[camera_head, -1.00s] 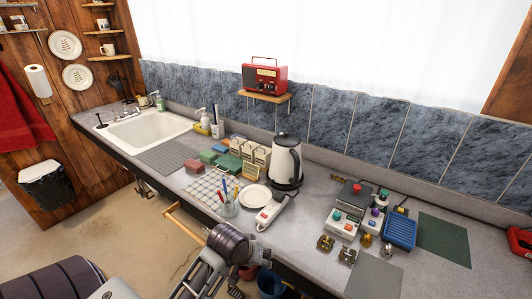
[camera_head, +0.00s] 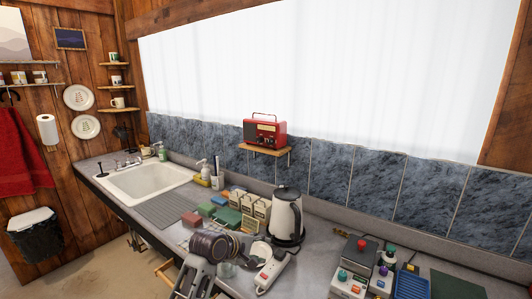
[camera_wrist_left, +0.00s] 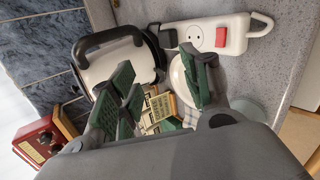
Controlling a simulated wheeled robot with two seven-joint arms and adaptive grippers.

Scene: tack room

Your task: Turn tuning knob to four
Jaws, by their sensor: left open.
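A red radio (camera_head: 265,132) with a top handle stands on a small wooden wall shelf (camera_head: 265,151) in the head view. It also shows at the lower left of the left wrist view (camera_wrist_left: 38,143), with small knobs on its front. The knob's numbers are too small to read. My left gripper (camera_head: 243,245) is over the counter, below and in front of the radio and apart from it. In the left wrist view its green-padded fingers (camera_wrist_left: 163,88) are spread and hold nothing. My right gripper is not in view.
A kettle (camera_head: 287,218) stands on the counter just right of my left gripper, below the radio. A white power strip (camera_head: 268,274), small boxes (camera_head: 252,208) and a plate are close by. Devices with coloured buttons (camera_head: 352,280) are at the right. The sink (camera_head: 150,180) is at the left.

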